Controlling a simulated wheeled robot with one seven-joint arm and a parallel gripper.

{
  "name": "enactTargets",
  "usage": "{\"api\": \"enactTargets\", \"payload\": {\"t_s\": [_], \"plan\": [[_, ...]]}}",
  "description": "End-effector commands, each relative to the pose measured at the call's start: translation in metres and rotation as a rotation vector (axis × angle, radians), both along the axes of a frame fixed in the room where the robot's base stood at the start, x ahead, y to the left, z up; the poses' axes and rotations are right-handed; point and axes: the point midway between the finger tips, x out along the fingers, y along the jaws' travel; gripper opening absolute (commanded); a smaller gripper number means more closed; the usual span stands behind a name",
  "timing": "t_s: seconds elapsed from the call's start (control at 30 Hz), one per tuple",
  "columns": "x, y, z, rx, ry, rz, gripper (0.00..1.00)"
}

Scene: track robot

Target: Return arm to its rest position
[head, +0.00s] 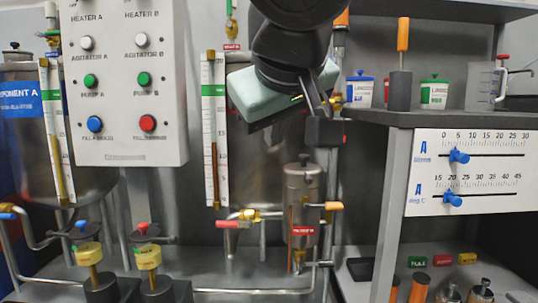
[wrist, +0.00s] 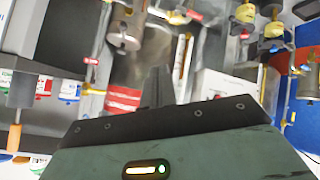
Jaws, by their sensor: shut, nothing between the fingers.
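My arm comes in from the top of the head view and ends in my gripper (head: 325,130), which points down in front of the large metal tank (head: 262,165). The fingers look closed together, with nothing between them. In the wrist view my gripper (wrist: 158,85) shows as dark fingers above the pale green housing. It hangs above the small metal canister (head: 303,190) with a red label. My arm hides the upper part of the tank and part of the pipework behind.
A control panel (head: 128,80) with coloured buttons stands at left. At right, a shelf (head: 450,118) holds tubs, an orange-handled tool (head: 402,60) and a clear jug (head: 482,85). A slider board (head: 470,170) hangs below. Valves and pipes (head: 255,290) run along the bottom.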

Motion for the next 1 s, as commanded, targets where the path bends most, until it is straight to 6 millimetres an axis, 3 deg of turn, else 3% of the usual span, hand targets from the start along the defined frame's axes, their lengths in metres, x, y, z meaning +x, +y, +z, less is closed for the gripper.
{"api": "enactTargets", "payload": {"t_s": [0.1,0.2,0.3,0.5,0.67,1.0], "plan": [[-0.028,-0.030,-0.063,-0.097,0.252,0.058,0.00],[-0.062,-0.055,-0.110,-0.130,0.435,0.098,0.00],[-0.093,-0.077,-0.143,-0.134,0.573,0.115,0.00],[-0.146,-0.114,-0.181,-0.108,0.766,0.112,0.00],[-0.180,-0.137,-0.192,-0.077,0.864,0.093,0.00],[-0.177,-0.134,-0.126,-0.079,0.856,0.098,0.00]]}}
